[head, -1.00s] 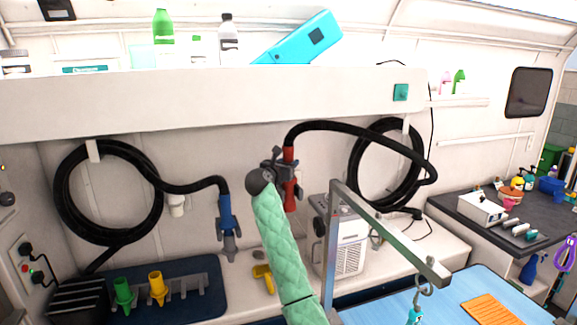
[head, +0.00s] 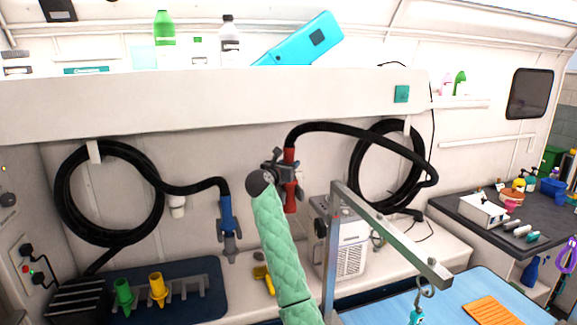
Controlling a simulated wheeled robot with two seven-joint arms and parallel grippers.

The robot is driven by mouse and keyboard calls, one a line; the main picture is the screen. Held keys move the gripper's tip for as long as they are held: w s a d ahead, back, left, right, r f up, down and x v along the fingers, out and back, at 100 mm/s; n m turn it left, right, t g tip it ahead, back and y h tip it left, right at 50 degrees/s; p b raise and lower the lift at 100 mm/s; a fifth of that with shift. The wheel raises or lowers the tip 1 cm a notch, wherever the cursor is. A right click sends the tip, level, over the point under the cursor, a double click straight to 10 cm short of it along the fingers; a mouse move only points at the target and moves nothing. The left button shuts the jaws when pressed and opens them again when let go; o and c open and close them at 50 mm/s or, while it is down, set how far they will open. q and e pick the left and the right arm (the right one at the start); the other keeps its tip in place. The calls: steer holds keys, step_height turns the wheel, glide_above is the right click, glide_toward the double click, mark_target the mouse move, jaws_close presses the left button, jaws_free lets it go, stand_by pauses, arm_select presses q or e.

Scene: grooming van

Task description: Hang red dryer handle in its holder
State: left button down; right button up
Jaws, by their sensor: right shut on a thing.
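The red dryer handle (head: 290,196) hangs upright at the end of a black hose (head: 352,127), in front of the white back wall. My right gripper (head: 285,172) is shut on the red handle near its upper part; the dark wrist and green-sleeved arm hide part of the gripper. A blue dryer handle (head: 227,216) hangs on the left at the end of another black hose, with a grey nozzle pointing down. A white holder (head: 177,207) is on the wall left of the blue handle. I cannot make out a holder behind the red handle. My left gripper is not in view.
A metal grooming arm (head: 390,232) rises over the blue table (head: 455,293) at right. A white machine (head: 340,240) stands on the bench behind it. Yellow (head: 157,290) and green (head: 123,297) nozzles stand in a rack at lower left. A long white shelf (head: 200,103) overhangs the handles.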

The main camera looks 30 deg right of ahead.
steer(key=shift+r, duration=0.1)
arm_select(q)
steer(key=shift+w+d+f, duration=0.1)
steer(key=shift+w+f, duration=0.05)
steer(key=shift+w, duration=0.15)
arm_select(e)
steer(key=shift+f, duration=0.3)
arm_select(q)
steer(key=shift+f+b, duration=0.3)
steer(key=shift+b, duration=0.2)
arm_select(e)
steer(key=shift+f, duration=0.4)
steer(key=o, duration=1.8)
steer(key=shift+s+a, duration=0.1)
steer(key=shift+a, duration=0.1)
